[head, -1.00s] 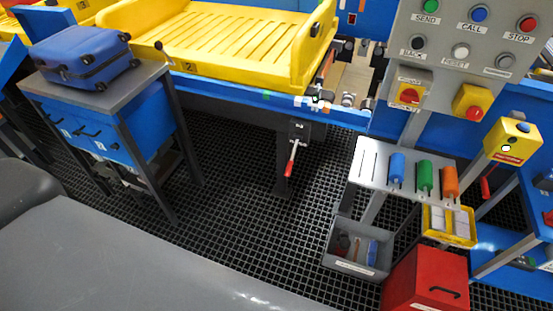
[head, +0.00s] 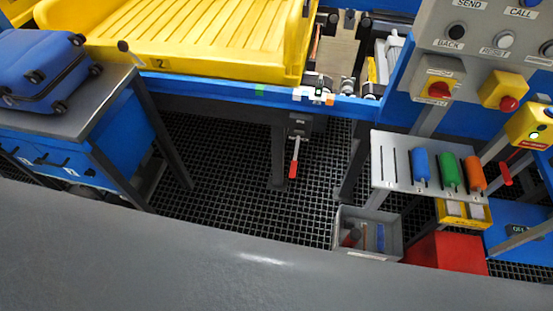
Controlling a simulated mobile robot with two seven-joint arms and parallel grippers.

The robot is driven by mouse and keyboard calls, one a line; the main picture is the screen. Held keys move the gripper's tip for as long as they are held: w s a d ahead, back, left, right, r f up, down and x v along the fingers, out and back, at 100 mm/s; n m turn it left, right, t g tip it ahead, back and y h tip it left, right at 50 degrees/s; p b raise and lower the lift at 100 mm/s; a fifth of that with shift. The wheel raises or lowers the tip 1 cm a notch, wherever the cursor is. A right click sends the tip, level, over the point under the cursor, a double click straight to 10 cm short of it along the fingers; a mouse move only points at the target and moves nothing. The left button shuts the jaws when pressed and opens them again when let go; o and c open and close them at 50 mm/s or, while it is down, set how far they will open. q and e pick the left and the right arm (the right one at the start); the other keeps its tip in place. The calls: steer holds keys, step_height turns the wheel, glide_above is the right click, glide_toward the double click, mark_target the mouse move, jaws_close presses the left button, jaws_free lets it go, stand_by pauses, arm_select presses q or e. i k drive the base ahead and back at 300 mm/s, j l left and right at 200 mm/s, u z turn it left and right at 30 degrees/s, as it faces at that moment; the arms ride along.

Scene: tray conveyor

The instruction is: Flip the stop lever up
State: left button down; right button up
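The stop lever (head: 295,157) hangs under the conveyor's blue frame, near the middle of the head view. It has a metal shaft and a red grip at its lower end, and it points down. Its dark mounting bracket (head: 299,126) sits on a dark post below the conveyor edge. Neither of my grippers shows in the head view.
A yellow tray (head: 310,45) rests on the conveyor (head: 230,92). A blue suitcase (head: 38,72) lies on a cabinet at left. At right are a control panel (head: 430,50), a tool shelf (head: 395,173), a grey bin (head: 368,222) and a red box (head: 447,252). Grated floor (head: 220,160) lies open below the lever.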

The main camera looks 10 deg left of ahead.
mark_target(294, 164)
steer(key=i+j, duration=0.4)
steer(key=j, duration=0.25)
steer(key=i+j, duration=0.15)
steer(key=j, duration=0.15)
steer(key=i+l, duration=0.1)
steer(key=l, duration=0.5)
steer(key=i, duration=0.05)
